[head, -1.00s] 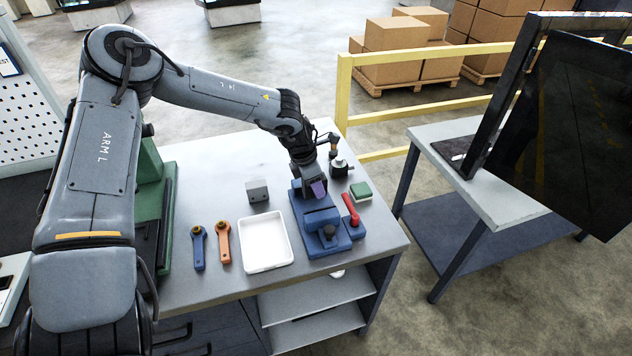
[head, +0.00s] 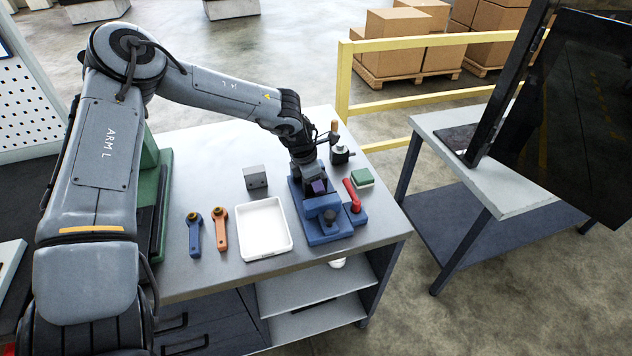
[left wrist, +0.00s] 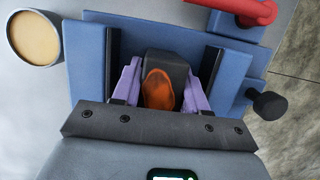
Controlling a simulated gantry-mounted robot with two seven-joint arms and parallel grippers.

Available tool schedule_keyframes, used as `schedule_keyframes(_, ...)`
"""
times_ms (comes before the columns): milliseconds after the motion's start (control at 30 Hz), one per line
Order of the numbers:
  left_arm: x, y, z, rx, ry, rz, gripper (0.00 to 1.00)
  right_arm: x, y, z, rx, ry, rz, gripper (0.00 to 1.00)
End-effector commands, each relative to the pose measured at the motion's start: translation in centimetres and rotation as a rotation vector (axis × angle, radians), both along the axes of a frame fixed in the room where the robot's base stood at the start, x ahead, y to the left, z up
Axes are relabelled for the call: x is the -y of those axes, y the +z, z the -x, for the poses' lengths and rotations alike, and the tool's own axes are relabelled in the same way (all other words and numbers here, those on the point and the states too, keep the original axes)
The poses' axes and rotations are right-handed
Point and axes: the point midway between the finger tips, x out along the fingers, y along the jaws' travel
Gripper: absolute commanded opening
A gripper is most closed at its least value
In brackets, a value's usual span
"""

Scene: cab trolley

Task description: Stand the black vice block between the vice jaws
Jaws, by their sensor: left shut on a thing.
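The blue vice (head: 325,232) stands on the bench near its right end, with a red lever (head: 352,196) at its side. My left gripper (head: 318,186) points down into the vice; it also shows in the left wrist view (left wrist: 160,86). Its purple fingers are shut on the black vice block (left wrist: 167,63), which has an orange oval patch on the side facing the wrist camera. The block is between the two dark-faced vice jaws, with gaps outside the fingers. Its underside is hidden, so I cannot tell whether it touches the vice floor. My right gripper is out of view.
A white tray (head: 249,250), an orange tool (head: 220,229), a blue tool (head: 194,233) and a grey block (head: 255,177) lie left of the vice. A green-topped block (head: 363,177) and a dark fixture (head: 341,154) stand to its right and behind.

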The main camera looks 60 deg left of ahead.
Motion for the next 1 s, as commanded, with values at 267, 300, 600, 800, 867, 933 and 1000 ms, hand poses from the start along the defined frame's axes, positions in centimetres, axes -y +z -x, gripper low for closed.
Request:
schedule_keyframes(267, 0.01, 0.09, -0.07, 0.002, -0.001, -0.001, 0.0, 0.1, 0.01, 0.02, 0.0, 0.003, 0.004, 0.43)
schedule_keyframes(300, 0.0, 0.08, -0.06, 0.002, -0.001, -0.001, 0.0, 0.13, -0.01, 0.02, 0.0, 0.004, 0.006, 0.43)
schedule_keyframes(600, 0.0, -0.18, -0.06, 0.002, -0.001, -0.001, 0.0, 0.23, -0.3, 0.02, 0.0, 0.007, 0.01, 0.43)
schedule_keyframes(800, 0.0, -0.4, -0.06, 0.001, -0.001, -0.001, 0.0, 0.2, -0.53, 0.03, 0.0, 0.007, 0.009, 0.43)
schedule_keyframes(867, 0.01, -0.35, -0.07, 0.002, -0.001, -0.001, 0.0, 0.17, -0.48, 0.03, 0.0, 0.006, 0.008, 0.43)
schedule_keyframes(933, 0.0, -0.34, -0.06, 0.002, -0.001, -0.001, 0.0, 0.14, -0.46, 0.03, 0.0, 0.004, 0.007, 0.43)
schedule_keyframes(1000, 0.0, -0.34, -0.06, 0.002, -0.001, -0.001, 0.0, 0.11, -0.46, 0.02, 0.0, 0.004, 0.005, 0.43)
